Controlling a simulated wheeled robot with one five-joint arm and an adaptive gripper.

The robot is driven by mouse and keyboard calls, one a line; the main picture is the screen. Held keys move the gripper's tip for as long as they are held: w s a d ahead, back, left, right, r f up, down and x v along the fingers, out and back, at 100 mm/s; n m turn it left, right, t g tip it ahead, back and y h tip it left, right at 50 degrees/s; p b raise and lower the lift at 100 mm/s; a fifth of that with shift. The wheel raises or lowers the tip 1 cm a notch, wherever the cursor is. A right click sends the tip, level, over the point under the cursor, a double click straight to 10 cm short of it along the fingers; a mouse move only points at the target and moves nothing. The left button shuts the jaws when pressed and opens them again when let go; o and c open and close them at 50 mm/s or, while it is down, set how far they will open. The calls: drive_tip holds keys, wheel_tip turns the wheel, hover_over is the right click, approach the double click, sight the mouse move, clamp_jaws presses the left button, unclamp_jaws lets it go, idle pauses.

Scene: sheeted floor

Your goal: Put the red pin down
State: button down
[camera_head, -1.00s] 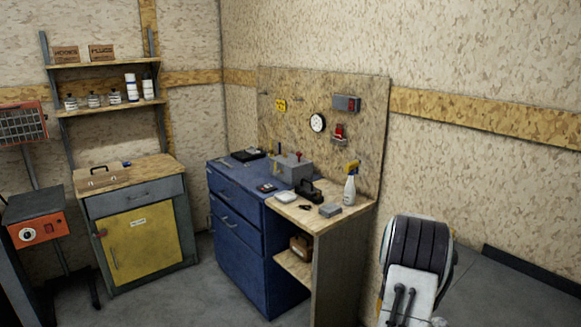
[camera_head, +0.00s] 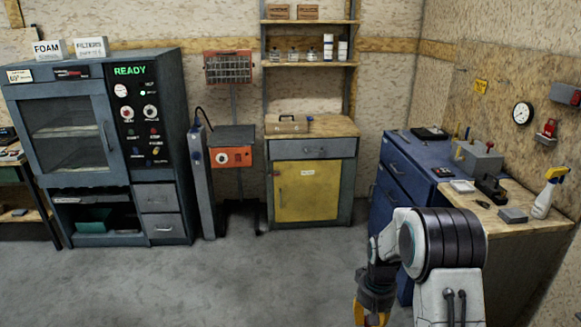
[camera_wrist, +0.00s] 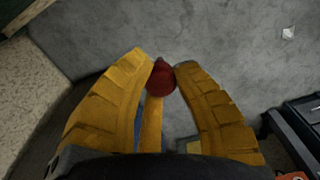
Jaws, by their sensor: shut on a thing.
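The red pin (camera_wrist: 160,80) shows in the wrist view as a dark red rounded head between my yellow finger tips. My gripper (camera_wrist: 166,65) is shut on it, and the fingers hide part of it. Bare grey floor shows beyond the pin. In the head view, only part of my gripper (camera_head: 368,314) shows at the bottom edge, in front of the blue cabinet; the pin cannot be made out there.
A grey block (camera_head: 478,160) with small coloured pieces stands on the bench at right, near a spray bottle (camera_head: 548,194). A yellow-doored cabinet (camera_head: 307,190) with a wooden top, an orange box (camera_head: 231,157) and a large grey machine (camera_head: 100,140) stand along the back. The middle floor is clear.

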drive_tip(key=shift+w+a+f+n, duration=0.1)
drive_tip(key=shift+a+n, duration=0.4)
drive_tip(key=shift+a, duration=1.25)
